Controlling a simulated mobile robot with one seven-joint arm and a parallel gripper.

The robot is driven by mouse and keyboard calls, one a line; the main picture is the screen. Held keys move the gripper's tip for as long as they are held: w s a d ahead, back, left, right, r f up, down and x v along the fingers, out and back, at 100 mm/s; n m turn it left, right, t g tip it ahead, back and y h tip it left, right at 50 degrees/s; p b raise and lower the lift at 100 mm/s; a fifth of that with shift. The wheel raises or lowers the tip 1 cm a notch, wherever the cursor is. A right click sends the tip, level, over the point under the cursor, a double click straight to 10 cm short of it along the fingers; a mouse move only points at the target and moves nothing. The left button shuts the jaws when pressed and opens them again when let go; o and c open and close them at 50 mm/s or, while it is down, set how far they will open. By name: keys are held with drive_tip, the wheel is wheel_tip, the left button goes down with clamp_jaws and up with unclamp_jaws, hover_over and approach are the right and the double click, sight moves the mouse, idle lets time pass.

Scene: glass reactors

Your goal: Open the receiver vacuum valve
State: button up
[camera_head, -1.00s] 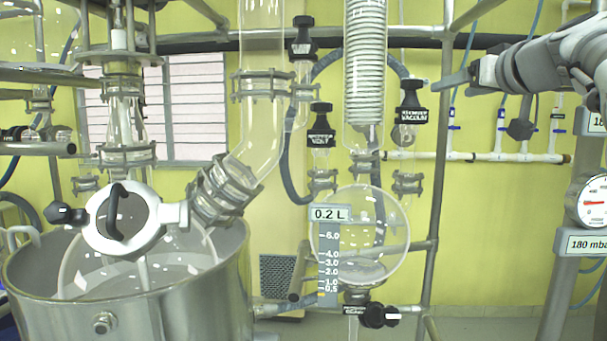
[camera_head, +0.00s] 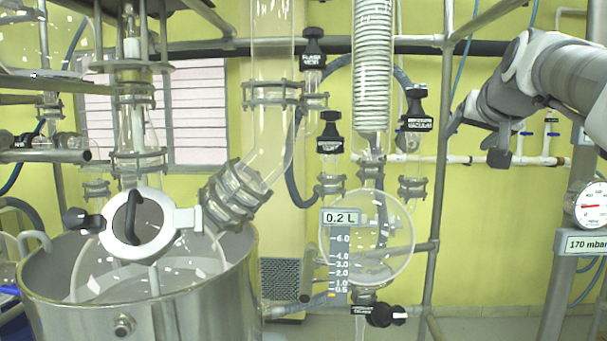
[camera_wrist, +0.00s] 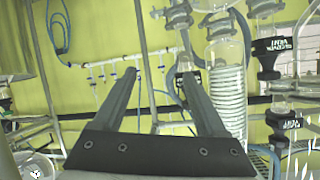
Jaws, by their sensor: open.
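The receiver vacuum valve (camera_head: 416,108) has a black handle with a label collar. It stands upright on glass tubing to the right of the coiled condenser in the head view. My gripper (camera_wrist: 160,76) is open and empty in the wrist view, its two grey fingers apart with wall piping showing between them. In the head view my gripper (camera_head: 474,136) is to the right of the valve, apart from it. I cannot clearly identify the vacuum valve in the wrist view.
The receiver vent valve (camera_head: 331,132) and another black valve (camera_head: 313,48) stand to the left. The coiled condenser (camera_head: 372,65) is between them and the vacuum valve. The round receiver flask (camera_head: 385,240) hangs below. A pressure gauge (camera_head: 592,205) is at the right.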

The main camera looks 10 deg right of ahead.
drive_tip(key=s+a+f+n+g+y+p, duration=0.1)
drive_tip(key=s+a+f+g+p, duration=0.1)
drive_tip(key=s+a+f, duration=0.3)
drive_tip(key=a+f+p, duration=0.1)
drive_tip(key=a+f, duration=0.1)
drive_tip(key=a, duration=0.1)
idle(0.4)
